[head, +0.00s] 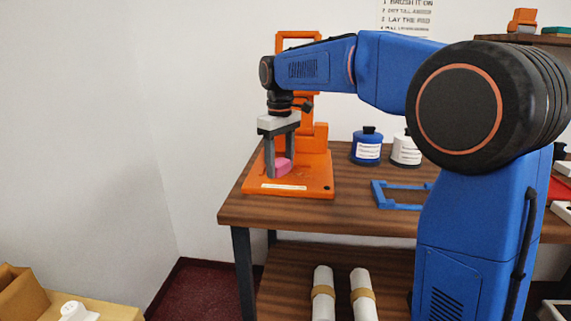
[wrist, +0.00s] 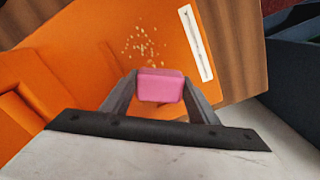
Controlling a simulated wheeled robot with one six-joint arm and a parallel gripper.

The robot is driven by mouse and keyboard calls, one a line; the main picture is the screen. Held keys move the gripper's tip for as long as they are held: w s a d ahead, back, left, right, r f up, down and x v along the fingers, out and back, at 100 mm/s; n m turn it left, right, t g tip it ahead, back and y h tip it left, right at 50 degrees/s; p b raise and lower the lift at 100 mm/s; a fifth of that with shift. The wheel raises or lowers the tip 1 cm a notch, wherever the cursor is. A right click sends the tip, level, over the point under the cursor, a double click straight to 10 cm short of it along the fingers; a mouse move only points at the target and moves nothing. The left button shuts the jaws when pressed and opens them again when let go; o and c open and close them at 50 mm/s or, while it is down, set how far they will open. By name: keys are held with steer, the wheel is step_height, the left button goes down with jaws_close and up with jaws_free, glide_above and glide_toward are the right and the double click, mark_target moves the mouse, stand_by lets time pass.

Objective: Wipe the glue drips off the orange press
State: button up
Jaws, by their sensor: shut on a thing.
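The orange press (head: 255,183) stands at the left end of the brown table, its flat base toward me and its upright frame behind. In the wrist view its orange base (wrist: 80,40) fills much of the picture. A patch of small pale glue drips (wrist: 144,46) lies on the base, just beyond the pink block. My gripper (head: 279,172) is shut on the pink block (wrist: 160,86), which is low over the base. I cannot tell whether the block touches it. In the head view the pink block (head: 284,166) partly shows between the fingers, and no drips can be made out.
A blue jar (head: 367,147) and a white jar (head: 406,152) stand right of the press. A blue frame (head: 399,205) lies near the table's front edge. A white label strip (wrist: 195,42) is on the base. White rolls (head: 323,293) lie on the lower shelf.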

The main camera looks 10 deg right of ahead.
mark_target(311, 176)
steer(key=shift+o, duration=0.4)
steer(key=shift+w+a, duration=0.2)
steer(key=shift+a, duration=0.3)
steer(key=shift+w+a, duration=0.15)
steer(key=shift+a, duration=0.3)
steer(key=shift+a+r, duration=0.1)
steer(key=shift+s+d, duration=0.4)
steer(key=shift+d, duration=0.4)
steer(key=shift+s+d, duration=0.3)
steer(key=shift+d, duration=0.65)
steer(key=shift+s+d, duration=0.25)
steer(key=shift+d, duration=0.75)
steer(key=shift+s+d, duration=0.3)
steer(key=shift+d, duration=0.65)
steer(key=shift+s+d, duration=0.25)
steer(key=shift+d, duration=0.6)
steer(key=shift+s+d, duration=0.25)
steer(key=shift+d, duration=0.6)
steer(key=shift+r, duration=0.1)
steer(key=shift+r, duration=2.9)
